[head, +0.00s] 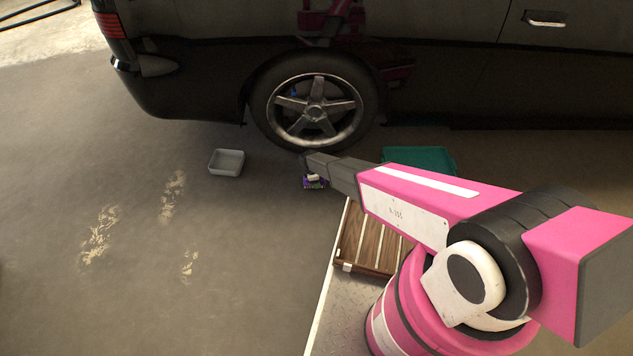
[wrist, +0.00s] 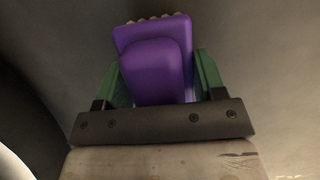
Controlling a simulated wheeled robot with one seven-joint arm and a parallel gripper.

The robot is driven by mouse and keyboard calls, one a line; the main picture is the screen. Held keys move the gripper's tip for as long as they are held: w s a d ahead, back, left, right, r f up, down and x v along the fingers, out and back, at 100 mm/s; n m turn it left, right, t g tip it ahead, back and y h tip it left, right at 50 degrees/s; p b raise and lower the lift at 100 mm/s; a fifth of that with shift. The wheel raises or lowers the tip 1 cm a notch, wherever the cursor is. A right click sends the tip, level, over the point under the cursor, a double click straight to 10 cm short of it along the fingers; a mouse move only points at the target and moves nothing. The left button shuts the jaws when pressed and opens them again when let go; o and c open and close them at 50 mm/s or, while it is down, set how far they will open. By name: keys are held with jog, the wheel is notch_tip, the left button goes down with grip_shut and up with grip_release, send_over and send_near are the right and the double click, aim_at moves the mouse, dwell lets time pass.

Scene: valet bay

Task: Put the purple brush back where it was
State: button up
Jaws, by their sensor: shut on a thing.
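The purple brush (wrist: 153,69) fills the middle of the wrist view, with pale bristle tips along its far edge. My gripper (wrist: 156,82) is shut on it, with one green finger on each side. In the head view the brush (head: 314,184) shows as a small purple patch below the car wheel, and my gripper (head: 313,178) is at the same spot, partly hidden by my arm. Whether the brush touches the floor cannot be told.
A black car with its wheel (head: 315,112) stands just behind the gripper. A grey tray (head: 227,163) lies on the floor to the left. A teal tray (head: 420,157) lies to the right, partly behind my arm. A slatted wooden piece (head: 368,245) is nearer.

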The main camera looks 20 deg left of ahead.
jog(key=shift+f, duration=0.3)
jog(key=shift+f, duration=0.15)
jog(key=o, duration=1.1)
jog(key=shift+o, duration=0.2)
